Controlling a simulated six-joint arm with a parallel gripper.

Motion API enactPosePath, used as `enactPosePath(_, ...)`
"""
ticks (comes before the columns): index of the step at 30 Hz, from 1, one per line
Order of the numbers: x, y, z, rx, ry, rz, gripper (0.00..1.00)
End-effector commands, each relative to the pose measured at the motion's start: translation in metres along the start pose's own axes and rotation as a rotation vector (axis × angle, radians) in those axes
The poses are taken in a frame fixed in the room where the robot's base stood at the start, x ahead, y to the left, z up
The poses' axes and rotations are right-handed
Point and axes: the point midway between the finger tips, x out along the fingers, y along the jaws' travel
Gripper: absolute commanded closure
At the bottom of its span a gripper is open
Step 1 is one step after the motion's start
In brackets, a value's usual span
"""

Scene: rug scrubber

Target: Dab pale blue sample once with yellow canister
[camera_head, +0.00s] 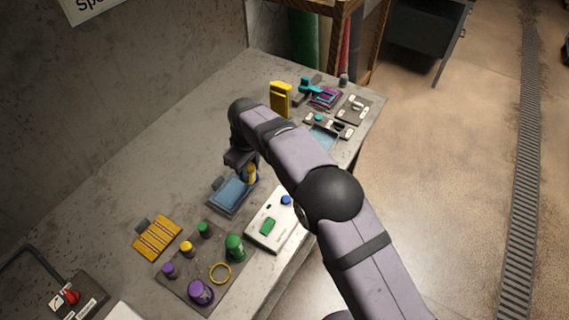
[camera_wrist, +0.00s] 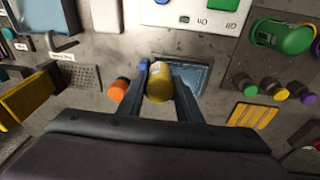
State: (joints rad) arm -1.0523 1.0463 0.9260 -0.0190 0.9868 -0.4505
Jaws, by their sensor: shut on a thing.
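My gripper (camera_head: 243,163) is shut on the yellow canister (camera_head: 252,175). In the wrist view the canister (camera_wrist: 160,84) sits between the two fingers of my gripper (camera_wrist: 161,80). A blue rectangular sample (camera_head: 230,195) lies on the bench, just below and left of the canister in the head view. In the wrist view the sample (camera_wrist: 192,73) shows behind and right of the canister, partly hidden by it and a finger. I cannot tell whether they touch. Another pale blue panel (camera_head: 322,137) lies further back, partly hidden by my arm.
A white box (camera_head: 272,222) with green and blue buttons stands right of the sample. A dark board (camera_head: 190,275) with several coloured caps is nearer the front. A ribbed yellow pad (camera_head: 157,239) lies left. An orange-topped cylinder (camera_wrist: 119,90) stands close left of my fingers in the wrist view.

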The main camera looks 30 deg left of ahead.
Motion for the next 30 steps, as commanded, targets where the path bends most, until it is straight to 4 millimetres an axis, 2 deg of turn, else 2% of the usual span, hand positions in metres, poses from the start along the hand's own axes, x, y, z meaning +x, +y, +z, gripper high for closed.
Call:
enactPosePath(3,-0.005,-0.023,-0.020,-0.066,0.013,-0.002,0.88)
enactPosePath(9,-0.006,-0.043,-0.035,-0.124,0.022,-0.005,0.88)
enactPosePath(19,-0.003,-0.047,-0.037,-0.133,0.024,-0.005,0.88)
enactPosePath(30,0.020,-0.049,-0.033,-0.132,0.024,-0.005,0.88)
